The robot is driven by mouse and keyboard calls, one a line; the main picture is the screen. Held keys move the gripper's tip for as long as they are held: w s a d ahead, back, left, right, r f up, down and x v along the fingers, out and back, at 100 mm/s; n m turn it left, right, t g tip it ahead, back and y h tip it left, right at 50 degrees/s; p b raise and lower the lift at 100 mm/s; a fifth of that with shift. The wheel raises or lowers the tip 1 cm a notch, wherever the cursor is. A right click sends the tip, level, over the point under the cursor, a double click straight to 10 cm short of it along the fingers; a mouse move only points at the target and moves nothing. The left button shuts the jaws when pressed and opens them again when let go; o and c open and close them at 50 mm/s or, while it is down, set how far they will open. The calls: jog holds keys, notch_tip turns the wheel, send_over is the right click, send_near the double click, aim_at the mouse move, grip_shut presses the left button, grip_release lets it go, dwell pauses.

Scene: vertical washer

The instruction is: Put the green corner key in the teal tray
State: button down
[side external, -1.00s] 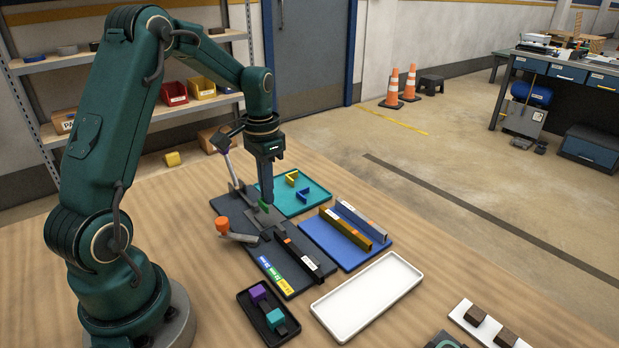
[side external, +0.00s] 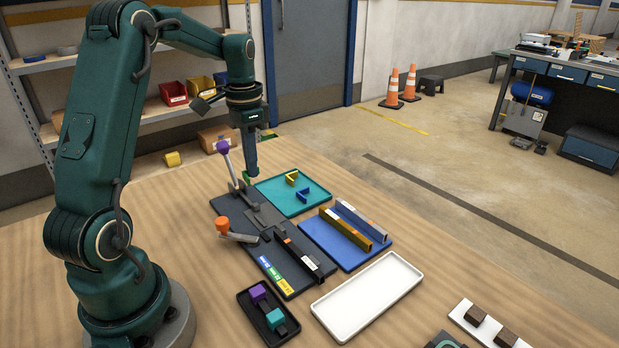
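The green corner key (side external: 247,178) is a small piece at the tips of my gripper (side external: 249,171), partly hidden by the fingers. My gripper appears shut on it and points down, above the far end of the dark fixture plate. The teal tray (side external: 279,197) lies just right of my gripper. A yellow corner key (side external: 291,178) and a blue corner key (side external: 303,195) are in the tray, with bare teal floor around them.
A purple-knobbed lever (side external: 222,147) stands upright beside my gripper. An orange-knobbed lever (side external: 222,224) lies low on the fixture plate (side external: 288,286). A blue tray (side external: 325,245) with upright bars and an empty white tray (side external: 366,297) lie nearer the front.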

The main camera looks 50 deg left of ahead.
jog(key=s+a+r, duration=0.2)
jog(key=a+r, duration=0.1)
jog(key=a, duration=0.2)
jog(key=n, duration=0.1)
send_over(287, 200)
notch_tip(287, 200, down, 7)
jog(key=shift+s+f, duration=0.1)
jog(key=shift+f, duration=2.15)
jog(key=shift+f, duration=0.1)
jog(key=c, duration=1.1)
grip_release()
jog(key=shift+o, duration=0.2)
